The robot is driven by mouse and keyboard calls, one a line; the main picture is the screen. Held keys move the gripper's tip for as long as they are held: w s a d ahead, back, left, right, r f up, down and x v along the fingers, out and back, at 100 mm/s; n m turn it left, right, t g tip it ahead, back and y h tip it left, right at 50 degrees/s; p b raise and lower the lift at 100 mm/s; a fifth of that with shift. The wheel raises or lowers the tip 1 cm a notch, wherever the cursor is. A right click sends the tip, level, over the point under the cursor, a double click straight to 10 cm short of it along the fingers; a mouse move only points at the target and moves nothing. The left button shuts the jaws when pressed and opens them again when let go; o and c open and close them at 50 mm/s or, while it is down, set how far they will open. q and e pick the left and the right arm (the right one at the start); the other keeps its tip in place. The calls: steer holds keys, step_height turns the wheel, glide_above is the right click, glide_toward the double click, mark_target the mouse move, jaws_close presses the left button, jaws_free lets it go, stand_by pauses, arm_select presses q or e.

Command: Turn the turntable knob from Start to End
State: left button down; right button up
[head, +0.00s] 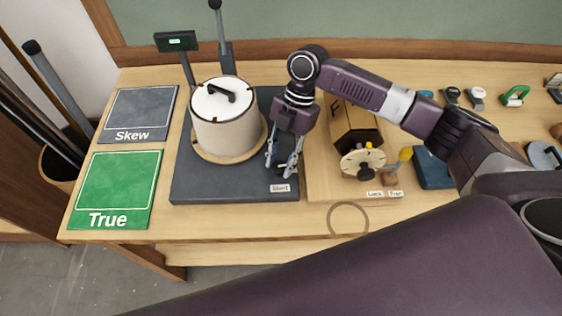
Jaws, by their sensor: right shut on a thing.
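The turntable has a dark grey base (188,186) and a round wooden plate (211,158). A cream drum with a white lid (226,120) and black handle stands upright on the plate. My right gripper (282,168) points down at the base's front right corner. Its fingers are shut on the small dark turntable knob, which the fingertips mostly hide. A small white label (280,188) lies just in front of the knob; its word looks like Start. I cannot make out an End mark. My left gripper is not in view.
A grey Skew mat (137,112) and a green True mat (112,190) lie at the left. A small display (176,41) stands behind the turntable. A dark wooden box with a dial (362,163) stands right of my gripper. The table's front strip is mostly clear.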

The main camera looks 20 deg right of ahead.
steer(key=shift+w+r+n+g+h+b, duration=0.1)
steer(key=shift+n+g+h+b, duration=0.2)
steer(key=shift+n, duration=0.8)
steer(key=shift+w+n+g+h+b, duration=0.1)
steer(key=shift+n+g+h+b, duration=0.2)
steer(key=shift+n, duration=0.8)
steer(key=o, duration=1.2)
steer(key=shift+c, duration=0.2)
steer(key=v, duration=1.2)
steer(key=shift+s+a, duration=0.1)
steer(key=shift+s, duration=0.1)
